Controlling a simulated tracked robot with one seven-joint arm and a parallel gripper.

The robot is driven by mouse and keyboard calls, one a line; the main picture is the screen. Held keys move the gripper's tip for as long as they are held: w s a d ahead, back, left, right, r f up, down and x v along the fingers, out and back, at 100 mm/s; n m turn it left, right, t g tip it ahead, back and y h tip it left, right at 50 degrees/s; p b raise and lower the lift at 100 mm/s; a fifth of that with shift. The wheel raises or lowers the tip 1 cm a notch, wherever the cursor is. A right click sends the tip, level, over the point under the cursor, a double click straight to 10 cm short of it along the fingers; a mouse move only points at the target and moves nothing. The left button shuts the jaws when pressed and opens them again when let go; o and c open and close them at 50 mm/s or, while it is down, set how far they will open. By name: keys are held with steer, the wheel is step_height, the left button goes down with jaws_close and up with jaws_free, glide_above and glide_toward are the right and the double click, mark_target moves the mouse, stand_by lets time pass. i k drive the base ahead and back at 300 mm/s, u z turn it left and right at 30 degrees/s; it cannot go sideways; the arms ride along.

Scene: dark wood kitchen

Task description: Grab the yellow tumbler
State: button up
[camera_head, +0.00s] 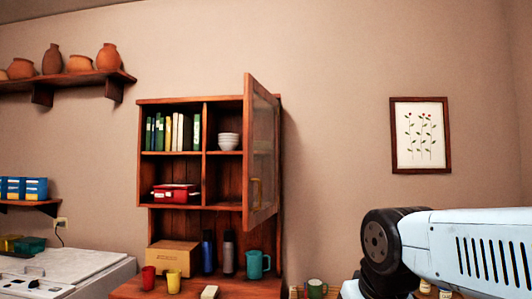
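The yellow tumbler (173,281) stands upright on the wooden counter of the hutch, near its front edge at the lower middle of the head view. A red tumbler (149,278) stands just left of it, apart from it. My arm reaches in from the right edge, well to the right of the yellow tumbler. My gripper is not visible; the end of the arm drops out of the bottom of the frame.
A cardboard box (172,257) stands behind the tumblers. A blue bottle (208,252), a grey bottle (228,252) and a teal pitcher (257,264) stand to the right. A cabinet door (261,150) hangs open above. A small pale block (209,292) lies near the front edge.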

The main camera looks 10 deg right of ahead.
mark_target(174, 275)
steer(key=u, duration=0.3)
steer(key=i, duration=1.4)
steer(key=z, duration=0.25)
steer(key=k, duration=0.6)
steer(key=z, duration=0.05)
